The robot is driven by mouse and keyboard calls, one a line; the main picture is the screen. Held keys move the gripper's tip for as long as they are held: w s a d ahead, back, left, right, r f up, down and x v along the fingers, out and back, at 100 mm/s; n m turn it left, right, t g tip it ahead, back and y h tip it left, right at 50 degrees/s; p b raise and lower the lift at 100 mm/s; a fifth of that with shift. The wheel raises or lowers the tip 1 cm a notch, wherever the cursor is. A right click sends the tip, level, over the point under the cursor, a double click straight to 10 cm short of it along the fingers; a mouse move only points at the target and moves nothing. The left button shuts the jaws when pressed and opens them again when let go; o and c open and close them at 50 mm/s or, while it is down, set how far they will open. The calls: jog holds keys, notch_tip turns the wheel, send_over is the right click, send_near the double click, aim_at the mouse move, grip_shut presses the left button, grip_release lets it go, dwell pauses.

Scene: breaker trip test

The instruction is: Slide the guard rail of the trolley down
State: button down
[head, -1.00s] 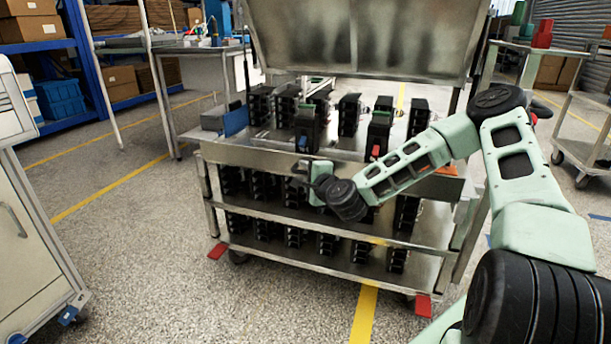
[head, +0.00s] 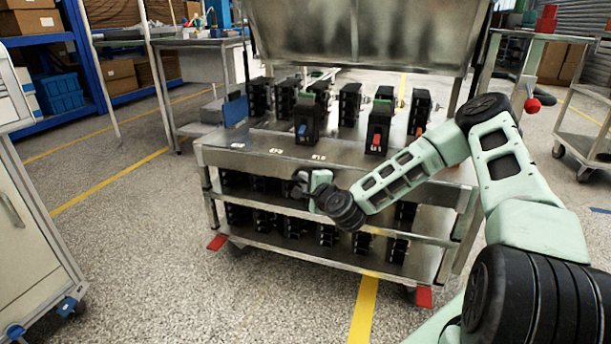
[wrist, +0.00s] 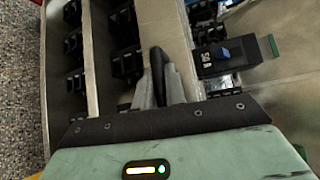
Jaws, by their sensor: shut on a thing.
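The trolley (head: 225,205) is a metal cart with several black breakers on its top and lower shelves. Its guard rail (head: 240,161) is the pale metal band across the front of the top shelf. It sits low, and the shelf labels and breaker bases show above it. My gripper (head: 303,184) is at the front of the trolley, by the lower side of this band. In the wrist view my gripper (wrist: 162,88) is shut on the pale rail strip (wrist: 166,22). The exact contact is partly hidden by the fingers.
A breaker with a blue switch (head: 303,125) and one with a red switch (head: 379,130) stand near the front. A tilted metal panel (head: 300,40) rises behind. A white cabinet (head: 30,220) stands at left. The floor (head: 170,230) between is clear.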

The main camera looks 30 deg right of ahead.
jog(key=shift+s+f, duration=0.1)
jog(key=shift+f, duration=0.25)
jog(key=c, duration=1.5)
grip_release()
jog(key=shift+o, duration=0.2)
jog(key=shift+r, duration=0.1)
jog(key=shift+s+r, duration=0.1)
jog(key=shift+s, duration=0.15)
jog(key=s+a+r+p, duration=0.2)
jog(key=s+p, duration=0.6)
jog(key=s, duration=0.8)
jog(key=shift+s+r+p, duration=0.15)
jog(key=shift+s+p, duration=0.1)
jog(key=shift+p, duration=0.15)
